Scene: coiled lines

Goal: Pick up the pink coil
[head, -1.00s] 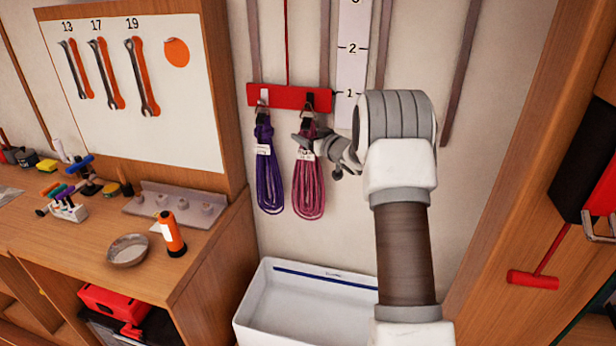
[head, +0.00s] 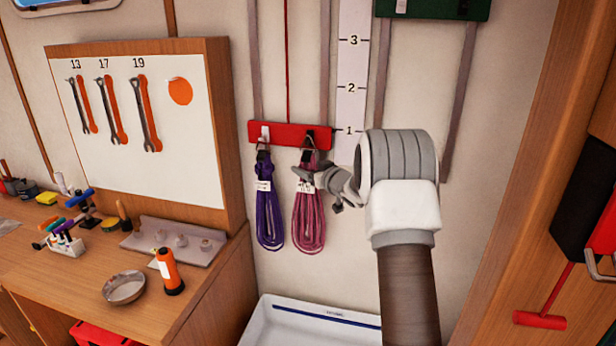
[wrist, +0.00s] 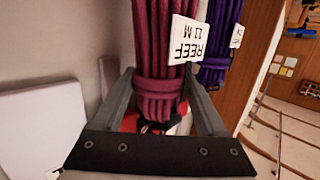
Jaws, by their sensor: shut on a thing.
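The pink coil (head: 309,210) hangs at the right hook of the red rack on the wall, with a white tag near its top. In the wrist view the pink coil (wrist: 160,95) lies between my two fingers, and its tag reads "REEF 11 M". My gripper (head: 304,172) reaches in from the right and is shut on the upper, wrapped part of the coil. Whether the coil's loop still rests on its hook cannot be told. My gripper also shows in the wrist view (wrist: 165,105).
A purple coil (head: 268,210) hangs close to the left of the pink one. The red rack (head: 289,134) is above both. A white bin (head: 310,325) stands below. A wooden bench (head: 90,280) with tools is at the left; wooden cabinetry (head: 520,200) is at the right.

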